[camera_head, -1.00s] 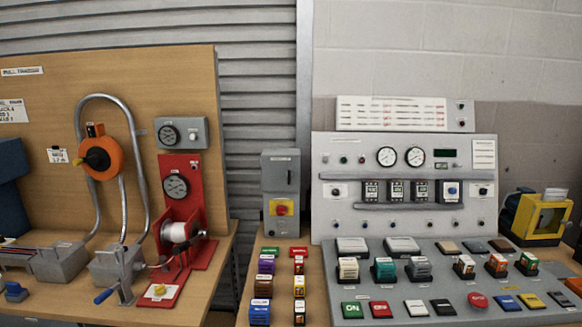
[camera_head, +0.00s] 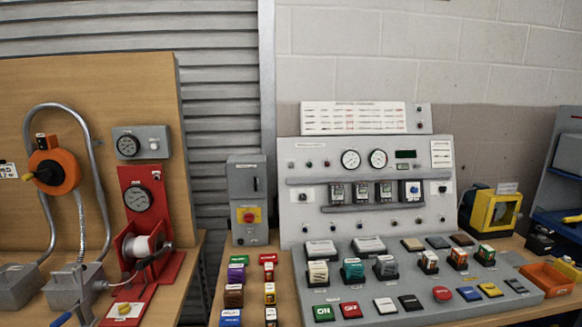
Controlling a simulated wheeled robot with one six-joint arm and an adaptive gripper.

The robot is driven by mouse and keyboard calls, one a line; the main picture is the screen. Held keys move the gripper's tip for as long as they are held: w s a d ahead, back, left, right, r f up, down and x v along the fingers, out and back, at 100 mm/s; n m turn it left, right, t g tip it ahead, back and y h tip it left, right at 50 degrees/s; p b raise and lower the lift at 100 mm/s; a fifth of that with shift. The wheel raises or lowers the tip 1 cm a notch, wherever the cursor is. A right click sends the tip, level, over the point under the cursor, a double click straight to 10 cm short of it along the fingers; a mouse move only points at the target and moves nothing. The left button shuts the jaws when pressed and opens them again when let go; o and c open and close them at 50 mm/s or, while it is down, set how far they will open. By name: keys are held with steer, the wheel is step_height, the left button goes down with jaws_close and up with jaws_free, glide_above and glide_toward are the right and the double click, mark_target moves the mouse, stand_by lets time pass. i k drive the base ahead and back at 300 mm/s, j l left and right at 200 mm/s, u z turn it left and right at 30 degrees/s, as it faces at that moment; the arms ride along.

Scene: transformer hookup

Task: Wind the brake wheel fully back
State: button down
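No wheel in view has a readable label naming it the brake wheel. An orange round wheel (camera_head: 54,171) with a dark centre and a small knob hangs on the wooden board at the left, a grey conduit arching around it. A white drum (camera_head: 139,246) sits in a red stand (camera_head: 134,195) to its right, with a dark crank-like arm at its side. A gauge (camera_head: 138,199) is on the stand above the drum. My gripper is not in view, so its state and place are hidden.
A grey console (camera_head: 292,213) with gauges, coloured blocks and buttons fills the middle. A grey switch box (camera_head: 247,183) with a red-yellow knob stands left of it. A yellow-framed machine (camera_head: 495,211) and an orange tray (camera_head: 546,279) are at the right. Coloured blocks stand in front of the box.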

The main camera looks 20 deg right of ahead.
mark_target(544, 230)
steer(key=z, duration=1.8)
steer(key=i+l+u, duration=0.1)
steer(key=i+l, duration=0.15)
steer(key=i+l+u, duration=0.1)
steer(key=i+l, duration=0.15)
steer(key=l, duration=0.15)
steer(key=i+l+u, duration=0.1)
steer(key=l, duration=0.25)
steer(key=i+l, duration=0.3)
steer(key=i+l+u, duration=0.15)
steer(key=l, duration=0.25)
steer(key=i+l+u, duration=0.1)
steer(key=i+l, duration=0.15)
steer(key=l, duration=0.15)
steer(key=i+l+u, duration=0.1)
steer(key=l, duration=0.3)
steer(key=i+j, duration=0.1)
steer(key=i, duration=0.15)
steer(key=i+j, duration=0.15)
steer(key=i, duration=0.15)
